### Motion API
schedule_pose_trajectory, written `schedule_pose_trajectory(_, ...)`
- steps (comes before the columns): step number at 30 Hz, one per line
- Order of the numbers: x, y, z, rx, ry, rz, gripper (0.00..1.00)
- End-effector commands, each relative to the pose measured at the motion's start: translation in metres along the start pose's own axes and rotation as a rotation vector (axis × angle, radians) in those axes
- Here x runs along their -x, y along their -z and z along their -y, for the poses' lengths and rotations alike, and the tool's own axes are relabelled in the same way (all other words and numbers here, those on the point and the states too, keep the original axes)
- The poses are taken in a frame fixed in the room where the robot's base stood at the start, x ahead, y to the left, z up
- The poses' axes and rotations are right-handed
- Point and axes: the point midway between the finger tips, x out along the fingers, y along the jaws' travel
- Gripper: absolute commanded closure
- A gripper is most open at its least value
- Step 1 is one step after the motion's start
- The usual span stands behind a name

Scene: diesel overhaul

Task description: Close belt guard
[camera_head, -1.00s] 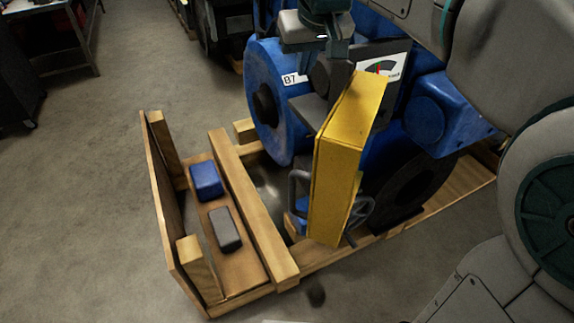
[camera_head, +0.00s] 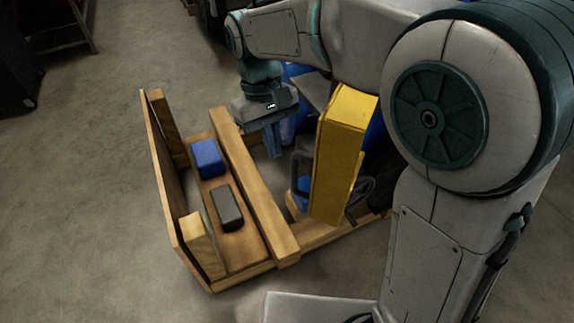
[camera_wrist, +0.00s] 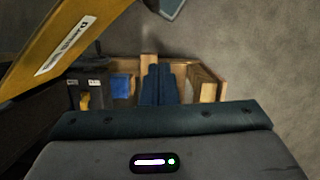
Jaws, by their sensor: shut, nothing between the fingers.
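The belt guard (camera_head: 337,165) is a yellow box-like panel in the head view. It stands swung out from the blue engine and has a grey handle (camera_head: 299,172) on its left side. In the wrist view the yellow guard (camera_wrist: 75,40) fills the upper left and carries a white label. My gripper (camera_head: 274,143) is shut and empty, left of the guard and apart from it, above the wooden frame. Its fingers (camera_wrist: 158,88) also show together in the wrist view. My arm hides most of the engine in the head view.
The wooden pallet frame (camera_head: 255,185) lies below. Its tray holds a blue block (camera_head: 208,158) and a dark grey block (camera_head: 227,207). A dark wheel (camera_head: 362,199) sits right of the guard's lower end.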

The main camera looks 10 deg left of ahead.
Motion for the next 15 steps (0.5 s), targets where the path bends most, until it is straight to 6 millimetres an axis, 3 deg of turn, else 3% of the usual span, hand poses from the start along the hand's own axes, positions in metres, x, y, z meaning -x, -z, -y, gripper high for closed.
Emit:
schedule_pose_trajectory(4, -0.031, -0.002, 0.0, 0.0, 0.0, 0.004, 1.0)
schedule_pose_trajectory(9, -0.034, -0.024, 0.0, 0.0, 0.0, -0.001, 1.0)
schedule_pose_trajectory(15, -0.038, -0.037, 0.0, 0.0, 0.0, -0.001, 1.0)
